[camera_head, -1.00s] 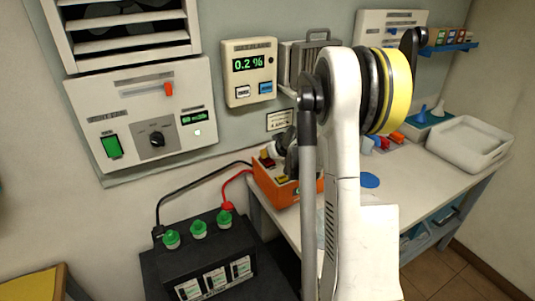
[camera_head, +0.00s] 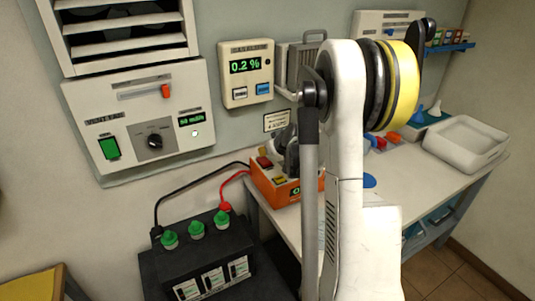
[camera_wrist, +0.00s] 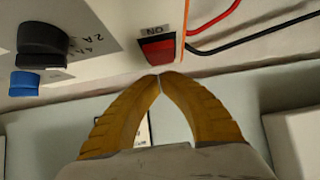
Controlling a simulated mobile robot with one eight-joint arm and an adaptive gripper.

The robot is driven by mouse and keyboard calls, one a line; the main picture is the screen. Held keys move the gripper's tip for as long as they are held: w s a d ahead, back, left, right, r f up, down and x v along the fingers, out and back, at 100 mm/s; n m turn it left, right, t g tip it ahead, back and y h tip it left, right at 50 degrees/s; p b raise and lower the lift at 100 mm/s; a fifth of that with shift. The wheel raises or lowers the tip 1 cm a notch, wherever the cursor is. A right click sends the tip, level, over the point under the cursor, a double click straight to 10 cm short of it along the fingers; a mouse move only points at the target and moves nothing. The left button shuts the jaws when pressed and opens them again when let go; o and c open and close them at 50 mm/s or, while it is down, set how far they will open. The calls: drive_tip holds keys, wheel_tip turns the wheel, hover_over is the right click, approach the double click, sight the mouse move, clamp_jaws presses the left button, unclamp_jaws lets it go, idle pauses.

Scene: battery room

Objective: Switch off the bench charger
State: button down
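The bench charger (camera_head: 262,182) is an orange box on the left end of the workbench, partly hidden by my arm. Its top has a red switch (camera_head: 264,162). In the wrist view this red switch (camera_wrist: 156,48), labelled ON, sits on a pale panel that appears upside down, with a black knob (camera_wrist: 42,42) and a blue knob (camera_wrist: 24,84) to the left. My gripper (camera_wrist: 158,76) has its two yellow fingertips together, with nothing between them. The tips are just below the switch in the picture; I cannot tell whether they touch it. In the head view the gripper is mostly hidden behind my arm.
A black battery (camera_head: 210,262) with green caps stands left of the bench; red and black leads run from it to the charger. A wall panel (camera_head: 85,120) and a gas display (camera_head: 246,93) reading 0.2 % are above. A white tray (camera_head: 465,145) is on the right.

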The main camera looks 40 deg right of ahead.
drive_tip(key=r, duration=0.1)
drive_tip(key=r+p, duration=0.1)
drive_tip(key=shift+w+a+r, duration=0.1)
drive_tip(key=shift+w+r, duration=0.1)
drive_tip(key=shift+r, duration=0.15)
drive_tip(key=w+d+r+p+v, duration=0.1)
drive_tip(key=p+v, duration=0.1)
drive_tip(key=v, duration=0.7)
drive_tip(key=shift+s+a+r+p, duration=0.25)
drive_tip(key=shift+r+p, duration=0.05)
drive_tip(key=shift+r, duration=0.1)
